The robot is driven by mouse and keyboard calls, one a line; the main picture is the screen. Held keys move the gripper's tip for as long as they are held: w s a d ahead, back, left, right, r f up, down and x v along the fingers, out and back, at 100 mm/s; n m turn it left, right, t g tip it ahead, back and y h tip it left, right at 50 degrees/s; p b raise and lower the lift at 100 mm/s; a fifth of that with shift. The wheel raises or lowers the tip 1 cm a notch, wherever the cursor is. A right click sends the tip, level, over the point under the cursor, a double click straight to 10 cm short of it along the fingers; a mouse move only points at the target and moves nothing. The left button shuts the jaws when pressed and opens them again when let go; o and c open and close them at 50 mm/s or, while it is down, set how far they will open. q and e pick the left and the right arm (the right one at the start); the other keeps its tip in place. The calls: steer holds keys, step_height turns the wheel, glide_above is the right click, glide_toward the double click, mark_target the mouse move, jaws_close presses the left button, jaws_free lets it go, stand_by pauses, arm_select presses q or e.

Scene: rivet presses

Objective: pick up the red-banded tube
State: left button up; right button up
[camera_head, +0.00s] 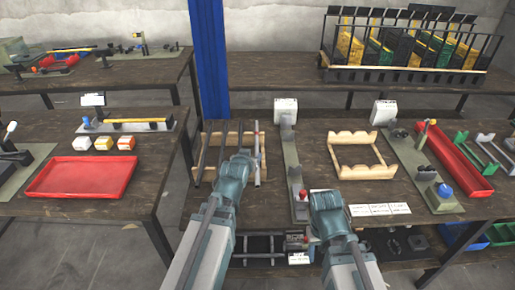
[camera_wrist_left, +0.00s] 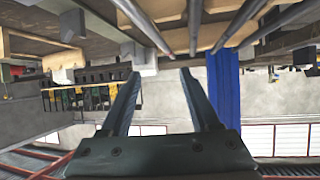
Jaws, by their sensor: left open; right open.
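A wooden rack (camera_head: 262,170) on the middle table holds several dark tubes lying lengthwise. The rightmost tube (camera_head: 257,150) shows a small reddish mark near its far end, perhaps the red band; the band is too small to be sure. My left gripper (camera_head: 243,156) is over the rack, just left of that tube, and hides part of the rack.
An empty wooden frame (camera_head: 366,172) stands right of a rivet press (camera_head: 291,165). Another press (camera_head: 420,165) and a long red tray (camera_head: 458,160) are farther right. A wide red tray (camera_head: 82,177) lies on the left table. A blue post (camera_head: 209,60) rises behind the rack.

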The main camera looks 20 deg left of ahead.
arm_select(q)
steer(key=b, duration=0.4)
glide_toward(256, 150)
steer(key=r+x, duration=0.1)
steer(key=x, duration=0.2)
steer(key=shift+f+b+x, duration=0.15)
steer(key=shift+b+x, duration=0.65)
steer(key=shift+x, duration=0.85)
steer(key=shift+f+b+x, duration=0.2)
steer(key=shift+b+x, duration=0.6)
steer(key=shift+x, duration=0.85)
steer(key=shift+s+d+r, duration=0.1)
steer(key=shift+s+d, duration=0.05)
steer(key=shift+s, duration=0.15)
jaws_close()
